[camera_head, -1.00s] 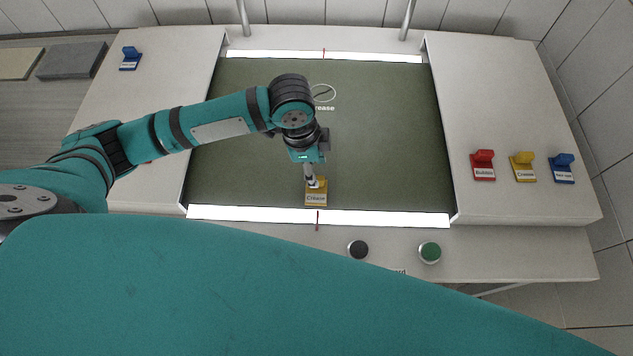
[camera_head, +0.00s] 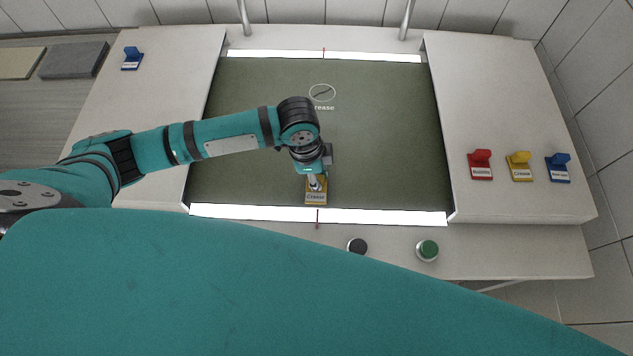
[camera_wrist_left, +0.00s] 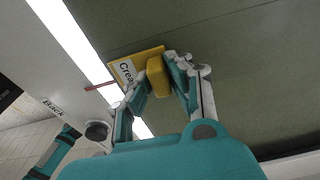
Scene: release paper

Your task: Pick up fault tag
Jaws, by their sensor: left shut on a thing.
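A yellow fault tag (camera_head: 316,198) with a white label reading "Crease" is at the near edge of the green sheet, close to the front light strip and its red mark. My left gripper (camera_head: 315,182) is over it from above. In the left wrist view, the fingers of my left gripper (camera_wrist_left: 168,82) are on both sides of the raised yellow grip of the tag (camera_wrist_left: 158,76) and shut on it. Part of the tag is hidden by the fingers. My right gripper is not in view.
On the right panel stand a red tag (camera_head: 481,165), another yellow tag (camera_head: 519,166) and a blue tag (camera_head: 558,168). A blue tag (camera_head: 132,58) sits on the left panel. A circled crease mark (camera_head: 322,93) lies on the sheet. Black (camera_head: 357,246) and green (camera_head: 427,250) buttons are in front.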

